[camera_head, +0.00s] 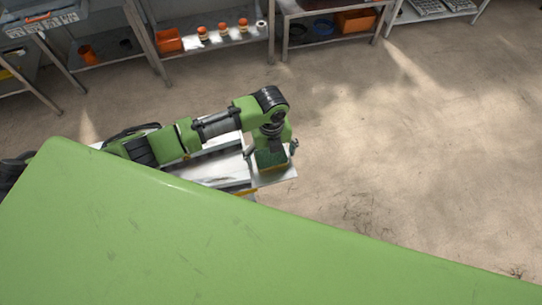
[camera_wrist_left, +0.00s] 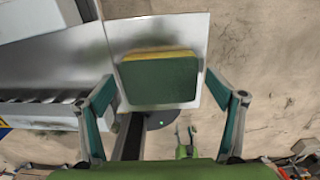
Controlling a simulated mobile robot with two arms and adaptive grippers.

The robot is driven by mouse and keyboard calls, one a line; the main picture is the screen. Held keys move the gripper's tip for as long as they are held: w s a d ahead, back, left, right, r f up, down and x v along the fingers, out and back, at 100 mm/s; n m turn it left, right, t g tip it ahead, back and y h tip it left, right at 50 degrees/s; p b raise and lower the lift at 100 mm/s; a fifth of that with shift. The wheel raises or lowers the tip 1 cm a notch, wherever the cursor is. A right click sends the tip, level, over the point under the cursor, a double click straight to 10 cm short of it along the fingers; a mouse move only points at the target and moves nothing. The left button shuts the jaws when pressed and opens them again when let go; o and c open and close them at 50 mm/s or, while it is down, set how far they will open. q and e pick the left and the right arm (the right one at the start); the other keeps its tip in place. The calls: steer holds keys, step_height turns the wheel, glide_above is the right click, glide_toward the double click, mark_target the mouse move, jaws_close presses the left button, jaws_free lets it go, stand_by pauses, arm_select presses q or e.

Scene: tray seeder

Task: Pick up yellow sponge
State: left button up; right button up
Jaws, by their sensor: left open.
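The sponge (camera_wrist_left: 160,80) lies flat on a light metal plate (camera_wrist_left: 188,30), its dark green face up. A yellow strip shows along its far edge in the left wrist view. In the head view the sponge (camera_head: 271,160) shows under my left gripper (camera_head: 271,150). That gripper is open, with one finger on each side of the sponge. In the left wrist view the fingers (camera_wrist_left: 160,84) stand apart, with gaps between them and the sponge. A small forked green shape (camera_wrist_left: 187,142) farther below may be my right gripper; its state is unclear.
The plate is at the end of a metal machine (camera_head: 208,170), with rollers (camera_wrist_left: 40,110) along its side in the wrist view. Shelves with orange bins (camera_head: 168,40) and jars stand along the back. Open floor (camera_head: 400,160) lies to the right.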

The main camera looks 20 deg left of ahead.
mark_target(271, 157)
arm_select(q)
steer(key=shift+c, duration=0.2)
steer(key=c, duration=0.7)
steer(key=shift+c, duration=0.4)
steer(key=shift+r, duration=0.55)
step_height(271, 157, up, 2)
steer(key=shift+s+r, duration=0.15)
steer(key=shift+r, duration=0.1)
steer(key=s+r+b, duration=0.1)
steer(key=s+r, duration=0.8)
steer(key=s, duration=0.4)
steer(key=shift+s+a+r, duration=0.25)
steer(key=shift+s, duration=0.15)
arm_select(e)
steer(key=shift+f, duration=0.75)
arm_select(q)
steer(key=shift+c, duration=1.2)
